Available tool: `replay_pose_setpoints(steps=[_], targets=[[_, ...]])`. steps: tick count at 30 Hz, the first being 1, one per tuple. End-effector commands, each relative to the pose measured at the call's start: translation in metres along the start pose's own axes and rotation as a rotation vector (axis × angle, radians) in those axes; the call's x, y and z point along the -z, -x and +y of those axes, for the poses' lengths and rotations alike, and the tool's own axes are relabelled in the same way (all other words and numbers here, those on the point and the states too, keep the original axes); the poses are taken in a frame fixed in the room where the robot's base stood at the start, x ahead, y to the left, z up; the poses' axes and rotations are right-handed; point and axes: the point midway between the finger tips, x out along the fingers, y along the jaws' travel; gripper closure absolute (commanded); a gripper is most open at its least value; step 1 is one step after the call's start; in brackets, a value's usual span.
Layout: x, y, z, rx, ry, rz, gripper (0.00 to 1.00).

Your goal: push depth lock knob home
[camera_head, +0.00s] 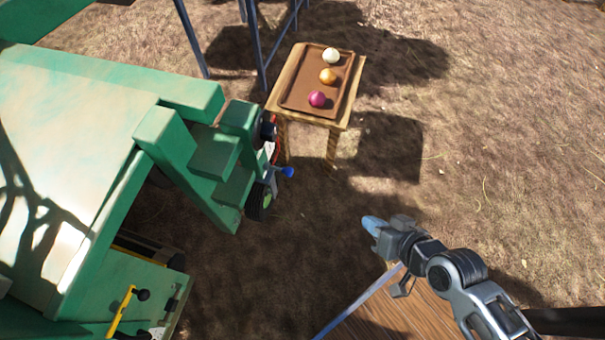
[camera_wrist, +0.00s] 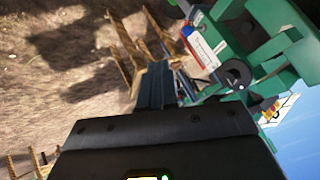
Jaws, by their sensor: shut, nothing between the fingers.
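A green machine (camera_head: 215,150) stands at the left with several controls on its near end. A blue knob (camera_head: 288,172) sticks out to the right on a short stem; it also shows in the wrist view (camera_wrist: 187,31). A black knob (camera_head: 268,130) sits above it, and a black handwheel (camera_head: 260,200) below. I cannot tell which of these is the depth lock knob. My gripper (camera_head: 371,225) is shut and empty, in open air to the right of and below the blue knob, apart from the machine. Its fingers (camera_wrist: 155,88) also show in the wrist view.
A wooden table (camera_head: 340,122) with a brown tray (camera_head: 301,103) holding three onions stands behind the controls. A yellow lever (camera_head: 122,310) is at the lower left. A wooden surface (camera_head: 410,308) lies below my arm. Between gripper and blue knob is open air over bare ground.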

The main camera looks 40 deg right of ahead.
Motion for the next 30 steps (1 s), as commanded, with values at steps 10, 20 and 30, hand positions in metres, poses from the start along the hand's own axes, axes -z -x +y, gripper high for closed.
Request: replay_pose_setpoints(steps=[10, 20, 30], targets=[[0.013, -0.111, 0.018, 0.070, -0.289, -0.209, 1.00], [0.060, -0.167, 0.018, 0.213, -0.486, -0.364, 1.00], [0.079, -0.177, 0.017, 0.271, -0.536, -0.412, 1.00]])
